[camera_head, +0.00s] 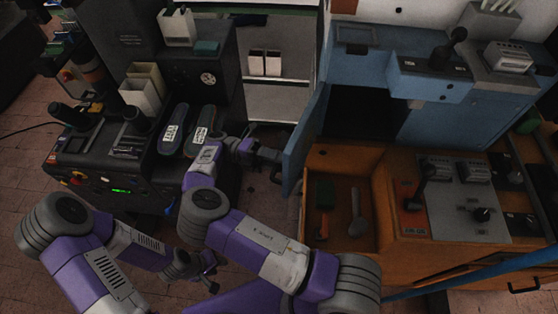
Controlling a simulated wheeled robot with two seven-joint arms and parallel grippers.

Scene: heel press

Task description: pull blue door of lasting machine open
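The blue door (303,143) of the blue machine (440,105) stands swung out at the centre, seen at a steep angle, with a dark opening (355,112) to its right. My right gripper (272,156) is at the left side of the door, close to its outer edge. Its fingers are small and dark, and I cannot tell whether they hold a handle there. My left gripper (210,274) is low in the picture, apart from the door, with its fingers spread and nothing between them.
An orange-brown cabinet (345,158) with an open tray and a control panel (465,195) stands right of the door. A dark machine (100,155) with shoe soles (173,130) stands left. A pale shelf unit (280,100) is behind the door. Brick floor shows between.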

